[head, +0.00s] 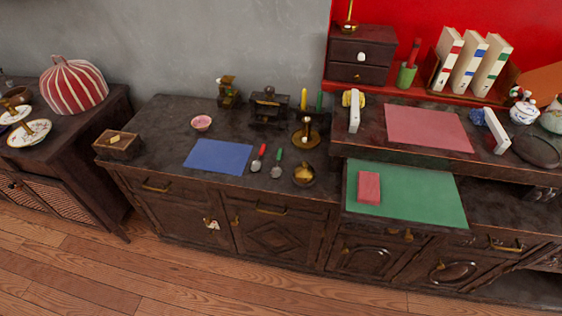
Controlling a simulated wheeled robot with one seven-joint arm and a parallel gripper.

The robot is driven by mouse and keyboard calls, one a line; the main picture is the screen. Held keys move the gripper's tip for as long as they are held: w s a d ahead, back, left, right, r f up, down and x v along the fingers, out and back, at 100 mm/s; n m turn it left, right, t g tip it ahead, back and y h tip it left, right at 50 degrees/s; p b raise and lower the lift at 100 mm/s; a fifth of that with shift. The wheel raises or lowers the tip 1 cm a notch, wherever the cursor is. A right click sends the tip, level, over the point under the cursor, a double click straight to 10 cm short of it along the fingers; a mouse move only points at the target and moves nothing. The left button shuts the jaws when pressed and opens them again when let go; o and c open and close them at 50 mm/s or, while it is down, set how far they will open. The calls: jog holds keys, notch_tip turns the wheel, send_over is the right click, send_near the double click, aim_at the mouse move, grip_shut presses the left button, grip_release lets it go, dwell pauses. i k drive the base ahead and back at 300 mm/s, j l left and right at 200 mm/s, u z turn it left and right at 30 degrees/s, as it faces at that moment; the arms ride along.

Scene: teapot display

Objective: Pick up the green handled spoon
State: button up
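The green handled spoon (277,164) lies on the dark wooden cabinet top (160,120). Its green handle points to the back and its metal bowl points to the front. A red handled spoon (259,158) lies just to its left, apart from it. A brass bowl (304,175) stands close to its right. My gripper does not show in the head view.
A blue mat (218,156) lies left of the spoons. A brass candle holder (306,135) stands behind right. A raised shelf (380,146) and a green mat (425,196) with a red block (369,188) are to the right. The wooden floor (180,280) in front is clear.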

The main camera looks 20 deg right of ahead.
aim_at(276, 172)
jog(key=i+j, duration=0.25)
jog(key=j, duration=0.15)
jog(key=i+j, duration=0.25)
jog(key=j, duration=0.2)
jog(key=i+j, duration=0.25)
jog(key=j, duration=0.15)
jog(key=i+j, duration=0.2)
jog(key=j, duration=0.2)
jog(key=i+j+z, duration=0.1)
jog(key=i+j, duration=0.15)
jog(key=j, duration=0.2)
